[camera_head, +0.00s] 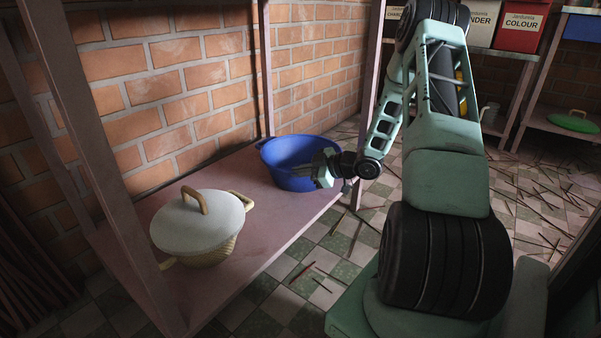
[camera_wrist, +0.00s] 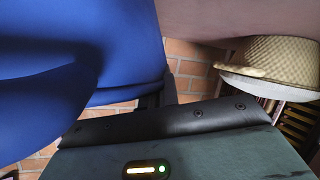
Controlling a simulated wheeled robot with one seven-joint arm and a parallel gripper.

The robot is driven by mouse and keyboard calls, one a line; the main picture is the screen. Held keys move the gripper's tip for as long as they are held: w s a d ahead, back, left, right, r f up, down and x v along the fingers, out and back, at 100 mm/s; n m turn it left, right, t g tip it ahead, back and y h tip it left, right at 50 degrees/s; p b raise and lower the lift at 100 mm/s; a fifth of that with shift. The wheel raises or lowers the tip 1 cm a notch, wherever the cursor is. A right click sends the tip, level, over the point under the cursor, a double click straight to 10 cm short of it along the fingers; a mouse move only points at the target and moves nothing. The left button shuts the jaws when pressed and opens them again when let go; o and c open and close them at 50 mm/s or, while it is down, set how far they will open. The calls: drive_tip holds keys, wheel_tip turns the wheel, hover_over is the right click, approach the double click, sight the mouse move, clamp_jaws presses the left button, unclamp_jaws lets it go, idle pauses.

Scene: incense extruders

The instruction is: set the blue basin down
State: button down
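The blue basin (camera_head: 283,157) is upright on or just above the low wooden shelf (camera_head: 262,225), near its far end; a gap under it cannot be made out. My gripper (camera_head: 322,168) is at the basin's right front side, overlapping its rim in the head view. In the wrist view the basin (camera_wrist: 75,60) fills the left side, very close to the gripper. A dark finger part shows against the blue wall, but the fingertips are hidden, so I cannot tell whether they are closed on the rim.
A woven pot with a pale lid (camera_head: 197,222) stands on the nearer part of the shelf, apart from the basin. Shelf posts and a brick wall (camera_head: 190,75) bound the space. Sticks lie scattered on the tiled floor (camera_head: 330,255). Bare shelf lies between pot and basin.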

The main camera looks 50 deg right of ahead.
drive_tip(key=c, duration=1.7)
unclamp_jaws()
